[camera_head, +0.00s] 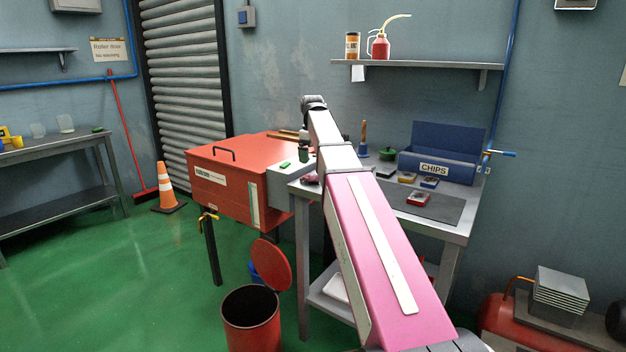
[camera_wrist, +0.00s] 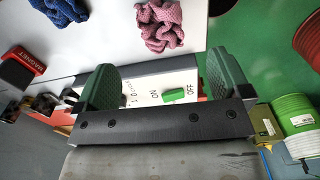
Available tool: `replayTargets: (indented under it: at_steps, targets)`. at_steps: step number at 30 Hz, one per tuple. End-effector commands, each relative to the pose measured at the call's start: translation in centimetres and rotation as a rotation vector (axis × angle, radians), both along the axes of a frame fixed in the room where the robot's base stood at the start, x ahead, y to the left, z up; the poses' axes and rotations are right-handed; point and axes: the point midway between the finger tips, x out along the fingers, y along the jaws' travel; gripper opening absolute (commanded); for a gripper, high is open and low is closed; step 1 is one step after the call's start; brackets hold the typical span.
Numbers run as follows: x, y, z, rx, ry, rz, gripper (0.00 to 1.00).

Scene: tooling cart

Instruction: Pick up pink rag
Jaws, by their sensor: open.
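The pink rag (camera_wrist: 160,24) lies crumpled on a pale tabletop near its edge, at the top middle of the wrist view. In the head view it is a small pink patch (camera_head: 311,179) on the workbench's left end, just left of my arm. My gripper (camera_wrist: 162,66) is open with two green fingers spread wide and nothing between them. In the picture the rag lies beyond the fingertips, apart from them and between their lines. My arm hides part of the bench in the head view.
A control box (camera_head: 288,180) with a green switch (camera_wrist: 174,95) stands beside the bench, under my gripper. A blue rag (camera_wrist: 62,10) and a red magnet block (camera_wrist: 17,68) lie left of the pink rag. A red bin (camera_head: 252,318) stands below; green floor is open at left.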

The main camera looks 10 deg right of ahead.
Motion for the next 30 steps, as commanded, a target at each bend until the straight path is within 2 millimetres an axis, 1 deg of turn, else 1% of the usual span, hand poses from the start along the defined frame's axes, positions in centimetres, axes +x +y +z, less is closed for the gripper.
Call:
replayTargets:
  at_steps: [1, 4, 6, 11, 13, 21, 24, 29, 30]
  targets:
    - [-0.1, 0.0, -1.0, 0.000, 0.003, 0.000, 0.95]
    - [-0.1, 0.0, -2.4, 0.000, 0.001, 0.000, 0.95]
    - [-0.1, 0.0, -3.1, 0.000, 0.001, -0.001, 0.95]
    - [0.0, 0.1, -3.9, 0.000, 0.001, -0.001, 0.95]
    - [0.1, 0.1, -4.5, 0.000, 0.001, -0.001, 0.95]
    - [0.2, 0.3, -8.1, 0.000, 0.001, -0.001, 0.95]
    - [0.3, 0.3, -8.6, 0.000, 0.001, -0.001, 0.95]
    - [0.3, 0.3, -8.6, 0.000, 0.000, -0.001, 0.95]
    - [0.3, 0.3, -8.6, 0.000, 0.000, -0.001, 0.92]
